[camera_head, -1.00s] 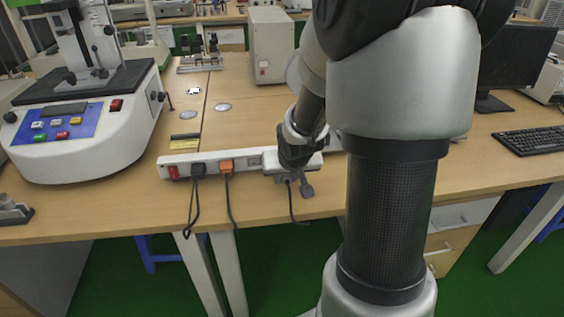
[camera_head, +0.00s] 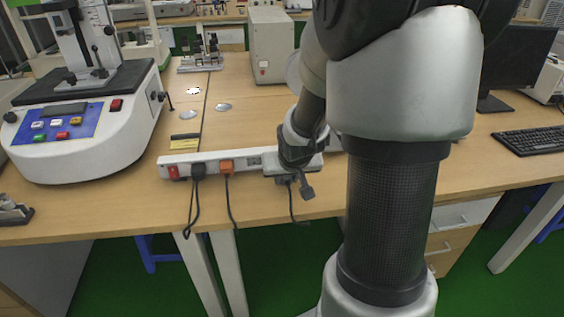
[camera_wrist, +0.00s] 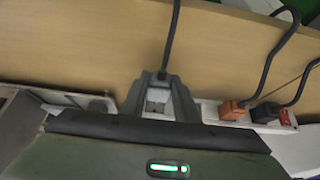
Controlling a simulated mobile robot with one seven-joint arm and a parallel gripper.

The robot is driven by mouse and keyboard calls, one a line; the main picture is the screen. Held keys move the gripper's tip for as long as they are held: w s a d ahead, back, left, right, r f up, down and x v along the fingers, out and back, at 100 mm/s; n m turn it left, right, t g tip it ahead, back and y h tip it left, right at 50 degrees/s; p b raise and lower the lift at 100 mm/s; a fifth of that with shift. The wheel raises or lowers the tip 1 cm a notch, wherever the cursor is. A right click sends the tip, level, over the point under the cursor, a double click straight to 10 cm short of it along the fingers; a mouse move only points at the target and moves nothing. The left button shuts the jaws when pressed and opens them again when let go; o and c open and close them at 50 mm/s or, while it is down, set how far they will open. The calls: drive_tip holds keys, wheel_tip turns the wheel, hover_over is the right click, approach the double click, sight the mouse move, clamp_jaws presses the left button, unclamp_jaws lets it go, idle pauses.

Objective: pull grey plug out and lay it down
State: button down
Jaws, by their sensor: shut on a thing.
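The white power strip (camera_head: 238,163) lies along the front of the wooden table and also shows in the wrist view (camera_wrist: 209,113). My gripper (camera_head: 298,187) is at the strip's right part, by the table's front edge. In the wrist view my gripper (camera_wrist: 162,88) is shut on the grey plug (camera_wrist: 158,101), which sits between the fingers. The plug's dark cable (camera_wrist: 172,40) runs away from it, and hangs over the table edge in the head view (camera_head: 292,205). Fingers and wrist hide the plug's base, so I cannot tell whether it is still seated.
An orange plug (camera_head: 226,166) and a black plug (camera_head: 198,169) sit in the strip to the left, beside a red switch (camera_head: 173,172). A white machine (camera_head: 85,125) stands at the left. A keyboard (camera_head: 535,139) lies at the right.

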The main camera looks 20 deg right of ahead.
drive_tip(key=shift+f, duration=0.95)
drive_tip(key=c, duration=1.3)
unclamp_jaws()
drive_tip(key=p+v, duration=0.9)
drive_tip(key=v, duration=0.8)
drive_tip(key=shift+r, duration=0.3)
drive_tip(key=shift+a, duration=0.15)
